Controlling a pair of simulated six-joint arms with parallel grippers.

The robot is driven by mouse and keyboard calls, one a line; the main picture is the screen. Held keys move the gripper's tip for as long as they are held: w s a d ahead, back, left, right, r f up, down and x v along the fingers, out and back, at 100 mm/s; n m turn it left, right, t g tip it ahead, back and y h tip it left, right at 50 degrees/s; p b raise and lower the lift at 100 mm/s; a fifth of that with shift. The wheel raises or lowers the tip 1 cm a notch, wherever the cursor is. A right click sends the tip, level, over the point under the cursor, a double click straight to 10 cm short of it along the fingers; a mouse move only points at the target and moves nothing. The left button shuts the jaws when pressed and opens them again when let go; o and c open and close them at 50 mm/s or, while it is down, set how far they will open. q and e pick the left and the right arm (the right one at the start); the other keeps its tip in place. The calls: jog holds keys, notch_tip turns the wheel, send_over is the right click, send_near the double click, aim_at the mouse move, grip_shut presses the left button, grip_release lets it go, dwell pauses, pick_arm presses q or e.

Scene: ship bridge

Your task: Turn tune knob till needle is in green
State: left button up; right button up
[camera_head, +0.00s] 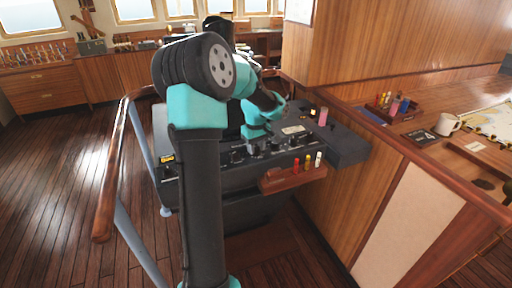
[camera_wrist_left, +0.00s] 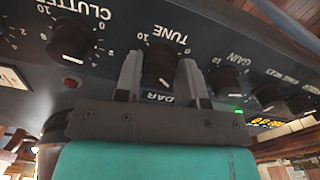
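The tune knob (camera_wrist_left: 159,64) is a dark round knob under the label TUNE on the radar panel, seen upside down in the left wrist view. My left gripper (camera_wrist_left: 160,76) has one finger on each side of it. The fingers lie very close to the knob's sides, but I cannot tell whether they press on it. In the head view my left gripper (camera_head: 256,145) is at the front face of the dark console (camera_head: 345,146) and hides the knob. The needle and its green zone cannot be made out in either view. My right gripper is not in view.
The clutter knob (camera_wrist_left: 72,40) and the gain knob (camera_wrist_left: 226,82) flank the tune knob. A small green light (camera_wrist_left: 238,111) shows near the gain knob. A wooden holder (camera_head: 285,180) with coloured pens juts out below the panel. A wooden rail (camera_head: 108,190) curves round the console's left.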

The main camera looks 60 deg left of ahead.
pick_arm(q)
jog(key=c, duration=0.5)
jog(key=shift+m, duration=0.4)
jog(key=m, duration=1.1)
jog(key=shift+m, duration=2)
